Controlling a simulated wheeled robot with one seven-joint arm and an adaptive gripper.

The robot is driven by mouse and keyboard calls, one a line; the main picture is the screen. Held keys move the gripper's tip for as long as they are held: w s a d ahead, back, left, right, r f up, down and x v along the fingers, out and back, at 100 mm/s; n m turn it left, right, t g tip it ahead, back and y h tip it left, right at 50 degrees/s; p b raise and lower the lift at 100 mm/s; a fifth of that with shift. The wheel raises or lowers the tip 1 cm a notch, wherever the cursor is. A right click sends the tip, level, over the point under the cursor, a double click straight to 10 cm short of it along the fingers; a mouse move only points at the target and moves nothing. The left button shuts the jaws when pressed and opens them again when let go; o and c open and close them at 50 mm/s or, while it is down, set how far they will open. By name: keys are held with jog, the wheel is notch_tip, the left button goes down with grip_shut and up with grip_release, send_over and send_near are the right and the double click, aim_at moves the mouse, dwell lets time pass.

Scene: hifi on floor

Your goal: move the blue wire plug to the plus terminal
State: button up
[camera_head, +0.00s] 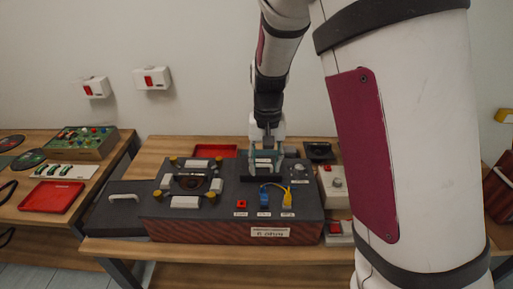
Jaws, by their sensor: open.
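The blue wire plug (264,199) stands upright on the right half of a dark grey box (225,210) on the table. A yellow wire plug (287,200) stands just right of it, and a thin wire arches behind the two. A red terminal (241,205) sits left of the blue plug. Small white labels below these three are too small to read, so I cannot tell which is plus. My gripper (266,158) is open, pointing down behind and above the plugs, over a teal and white part. Its fingertips are hard to make out, and it does not touch the blue plug.
Behind the box lies a red tray (215,151). A grey unit with a knob (335,182) stands right. Another table at left holds a green board (82,141).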

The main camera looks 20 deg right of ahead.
aim_at(264, 195)
notch_tip(264, 195, down, 14)
jog(key=shift+w+d+p, duration=0.1)
jog(key=shift+w+p, duration=0.05)
jog(key=shift+p, duration=0.15)
dwell(0.3)
grip_shut()
jog(key=c, duration=0.7)
grip_release()
grip_shut()
jog(key=shift+r, duration=0.65)
jog(key=shift+r+p, duration=0.9)
jog(key=shift+r, duration=0.75)
